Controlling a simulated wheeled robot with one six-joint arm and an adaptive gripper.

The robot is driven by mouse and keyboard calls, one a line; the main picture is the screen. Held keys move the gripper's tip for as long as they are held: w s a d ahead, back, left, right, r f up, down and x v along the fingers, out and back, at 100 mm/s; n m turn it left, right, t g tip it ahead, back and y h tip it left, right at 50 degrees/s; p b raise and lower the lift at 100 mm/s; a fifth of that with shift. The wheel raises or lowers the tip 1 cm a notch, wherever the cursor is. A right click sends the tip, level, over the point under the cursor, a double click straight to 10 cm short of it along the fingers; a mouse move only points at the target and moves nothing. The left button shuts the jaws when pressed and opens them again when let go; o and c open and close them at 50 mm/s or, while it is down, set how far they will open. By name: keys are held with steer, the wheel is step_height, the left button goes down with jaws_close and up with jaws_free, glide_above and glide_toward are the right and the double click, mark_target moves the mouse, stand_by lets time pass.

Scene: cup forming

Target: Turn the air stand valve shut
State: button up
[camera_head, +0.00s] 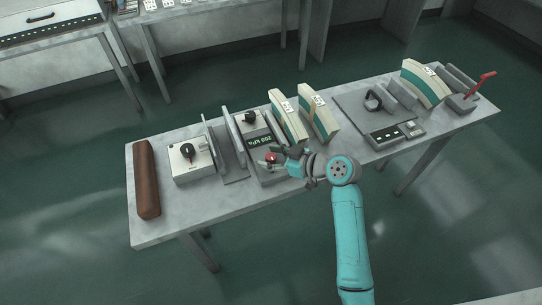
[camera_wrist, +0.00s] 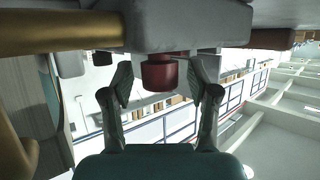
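The air stand (camera_head: 262,176) is a grey box near the middle of the table, with a display reading 200 kPa and a black knob (camera_head: 249,117) at its far end. Its red valve knob (camera_head: 270,158) is at the near end, partly covered by my gripper (camera_head: 277,156). In the wrist view the red valve knob (camera_wrist: 159,72) sits between the two fingers of my gripper (camera_wrist: 160,82). The gripper is open, with a visible gap on each side of the knob. The knob's far side is hidden.
Left of the stand are upright grey plates (camera_head: 212,145), a white box with a black dial (camera_head: 191,161) and a brown roll (camera_head: 146,180). Cream curved blocks (camera_head: 318,114) stand close behind my gripper. A control panel (camera_head: 393,136) and a red lever (camera_head: 481,84) are to the right.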

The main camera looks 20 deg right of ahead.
steer(key=v, duration=1.2)
stand_by(0.4)
steer(key=s+a+f+m+t+h, duration=0.1)
steer(key=s+a+f+m+h, duration=0.25)
steer(key=s+f, duration=0.35)
steer(key=s+a+f+m+h, duration=0.2)
steer(key=s+f+m+h, duration=0.3)
steer(key=s, duration=0.3)
steer(key=s+r+t, duration=0.1)
steer(key=s+r, duration=0.2)
steer(key=s, duration=0.3)
steer(key=s+a+r+t, duration=0.1)
steer(key=s+r, duration=0.2)
steer(key=s, duration=0.4)
steer(key=s+r+t, duration=0.1)
steer(key=s+r, duration=0.2)
steer(key=s, duration=0.3)
steer(key=shift+s+a+r+n, duration=0.2)
steer(key=shift+s+r+n, duration=0.1)
steer(key=shift+n, duration=0.15)
